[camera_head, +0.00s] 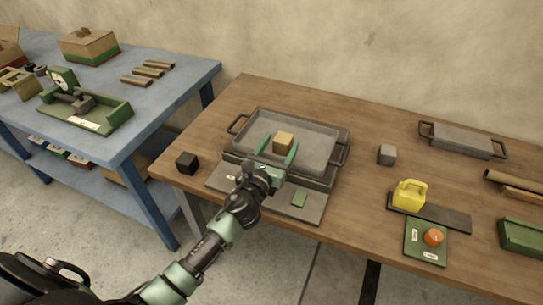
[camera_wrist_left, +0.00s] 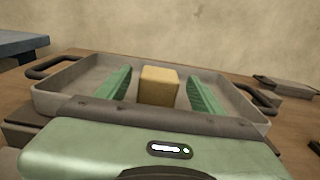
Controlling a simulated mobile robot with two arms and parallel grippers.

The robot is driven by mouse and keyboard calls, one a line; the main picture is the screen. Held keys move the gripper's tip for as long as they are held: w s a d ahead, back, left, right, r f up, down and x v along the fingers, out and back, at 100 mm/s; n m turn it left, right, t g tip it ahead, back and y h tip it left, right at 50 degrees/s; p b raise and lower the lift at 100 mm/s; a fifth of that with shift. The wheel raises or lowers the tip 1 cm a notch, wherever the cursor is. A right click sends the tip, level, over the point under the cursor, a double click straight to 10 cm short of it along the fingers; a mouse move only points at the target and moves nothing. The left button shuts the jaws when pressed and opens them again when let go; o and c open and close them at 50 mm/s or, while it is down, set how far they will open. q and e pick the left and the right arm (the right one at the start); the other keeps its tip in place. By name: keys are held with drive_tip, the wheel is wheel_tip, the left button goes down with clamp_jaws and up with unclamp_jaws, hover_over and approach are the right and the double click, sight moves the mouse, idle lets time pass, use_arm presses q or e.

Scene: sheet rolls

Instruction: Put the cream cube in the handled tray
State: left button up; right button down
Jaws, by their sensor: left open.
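The cream cube (camera_head: 284,141) is within the outline of the handled tray (camera_head: 322,166), a grey tray with dark side handles, and appears to rest on its floor. My left gripper (camera_head: 279,147) reaches over the tray's near rim, with its green fingers on either side of the cube. In the left wrist view the cube (camera_wrist_left: 159,86) stands upright between the two spread fingers (camera_wrist_left: 157,78), with a visible gap on each side. The tray's rim (camera_wrist_left: 48,98) and both handles show there too. My right gripper is not in view.
A black cube (camera_head: 187,163) is left of the tray and a grey cube (camera_head: 387,154) right of it. A blue table (camera_head: 165,98) is at the left.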

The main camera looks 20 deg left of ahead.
sight(280, 145)
use_arm(q)
drive_tip(key=s, duration=0.5)
drive_tip(key=shift+s+a, duration=0.15)
drive_tip(key=shift+a, duration=0.05)
drive_tip(key=shift+s+r, duration=0.1)
drive_tip(key=shift+s, duration=0.6)
